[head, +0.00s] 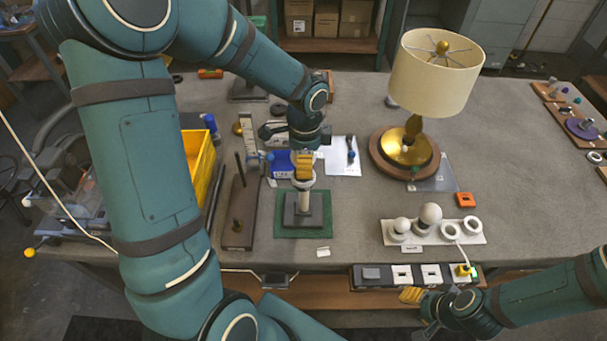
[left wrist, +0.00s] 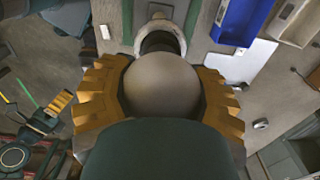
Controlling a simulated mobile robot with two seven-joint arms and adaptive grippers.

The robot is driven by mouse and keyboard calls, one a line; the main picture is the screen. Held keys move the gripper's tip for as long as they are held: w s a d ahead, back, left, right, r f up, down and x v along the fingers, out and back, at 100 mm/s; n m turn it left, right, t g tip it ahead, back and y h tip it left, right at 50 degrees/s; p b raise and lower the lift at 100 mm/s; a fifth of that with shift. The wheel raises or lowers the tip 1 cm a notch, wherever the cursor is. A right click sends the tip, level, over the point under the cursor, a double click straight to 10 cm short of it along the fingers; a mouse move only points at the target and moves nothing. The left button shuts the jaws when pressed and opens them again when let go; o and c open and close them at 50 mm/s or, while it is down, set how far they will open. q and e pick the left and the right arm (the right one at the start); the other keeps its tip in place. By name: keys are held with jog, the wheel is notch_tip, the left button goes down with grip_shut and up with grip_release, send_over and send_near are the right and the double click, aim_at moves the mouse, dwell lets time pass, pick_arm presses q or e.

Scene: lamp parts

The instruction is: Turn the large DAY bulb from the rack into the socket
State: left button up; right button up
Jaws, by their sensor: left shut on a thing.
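My left gripper (head: 303,168) is directly above the lamp socket (head: 303,183), a pale ring on a dark stand over a green mat. In the left wrist view its yellow fingers (left wrist: 160,95) are shut on a large pale round bulb (left wrist: 160,85). The socket ring (left wrist: 160,30) shows just beyond the bulb, around a dark opening. The bulb lines up with it, but how far its base sits inside is hidden. In the head view the gripper hides most of this bulb. My right gripper (head: 418,305) is at the front edge, away from the socket.
The white rack (head: 415,240) at right holds a large bulb (head: 431,214), a small bulb (head: 402,225) and empty rings. A shaded lamp (head: 437,75) stands behind. A yellow bin (head: 200,165) and brown stand (head: 240,215) are left of the socket. Table space lies between mat and rack.

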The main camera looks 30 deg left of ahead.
pick_arm(q)
jog(key=shift+s+m+p, duration=0.1)
jog(key=shift+m+p, duration=0.75)
jog(key=shift+m, duration=0.75)
jog(key=shift+m+p, duration=0.4)
jog(key=shift+m, duration=0.2)
jog(key=o, duration=1.2)
notch_tip(320, 180, up, 12)
